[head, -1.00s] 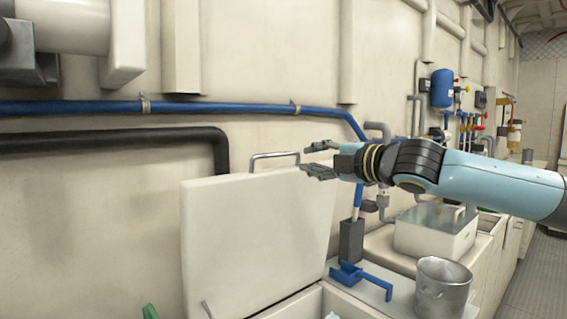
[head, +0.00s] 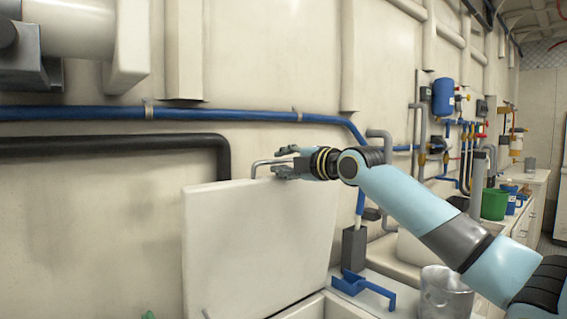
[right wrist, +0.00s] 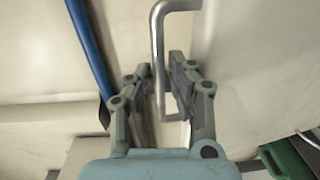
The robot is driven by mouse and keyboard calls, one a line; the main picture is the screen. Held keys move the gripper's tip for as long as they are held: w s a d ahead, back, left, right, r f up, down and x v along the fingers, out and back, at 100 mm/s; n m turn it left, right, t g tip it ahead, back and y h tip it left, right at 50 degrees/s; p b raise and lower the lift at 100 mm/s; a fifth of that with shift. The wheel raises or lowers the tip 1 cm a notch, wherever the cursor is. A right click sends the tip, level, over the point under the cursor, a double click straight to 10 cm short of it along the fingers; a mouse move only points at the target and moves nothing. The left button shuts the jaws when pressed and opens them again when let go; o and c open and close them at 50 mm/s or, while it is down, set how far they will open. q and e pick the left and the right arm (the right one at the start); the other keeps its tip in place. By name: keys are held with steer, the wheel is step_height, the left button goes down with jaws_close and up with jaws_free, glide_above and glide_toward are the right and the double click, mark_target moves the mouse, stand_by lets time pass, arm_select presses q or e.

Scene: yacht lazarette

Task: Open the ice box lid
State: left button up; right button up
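The ice box lid (head: 255,240) is a cream panel standing raised, close to upright, in the head view. Its metal bar handle (head: 262,163) is at the top edge. My right gripper (head: 283,159) is at the right end of this handle with its fingers apart. In the right wrist view the handle (right wrist: 158,45) runs between the two open fingers (right wrist: 158,85), with a gap visible beside it. The box's opening shows only partly at the bottom of the head view. My left gripper is not in view.
A blue pipe (head: 225,115) and a black pipe (head: 120,144) run along the wall behind the lid. A blue bracket-like object (head: 362,288) and a metal bucket (head: 446,293) stand right of the box. A green bucket (head: 495,204) is farther back.

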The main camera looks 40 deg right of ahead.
jaws_close()
stand_by(0.4)
